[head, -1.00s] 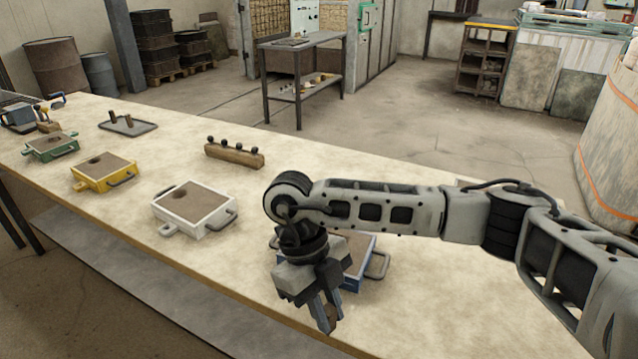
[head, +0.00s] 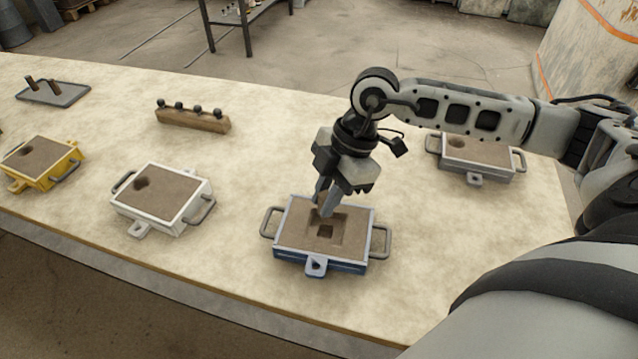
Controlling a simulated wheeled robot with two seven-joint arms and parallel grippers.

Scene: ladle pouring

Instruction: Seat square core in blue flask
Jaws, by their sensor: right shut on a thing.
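The blue flask (head: 300,262) sits on the table, filled with brown sand, with a grey handle at each side. A square recess with a smaller, darker square hole (head: 326,232) shows in its sand. My right gripper (head: 325,208) points down over the back part of this recess, shut on a small brown core. The core is mostly hidden by the fingers and blends with the sand. I cannot tell whether it touches the flask. My left gripper is not in view.
A wooden block with dark knobs (head: 192,121) and a grey tray (head: 55,96) lie further back.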

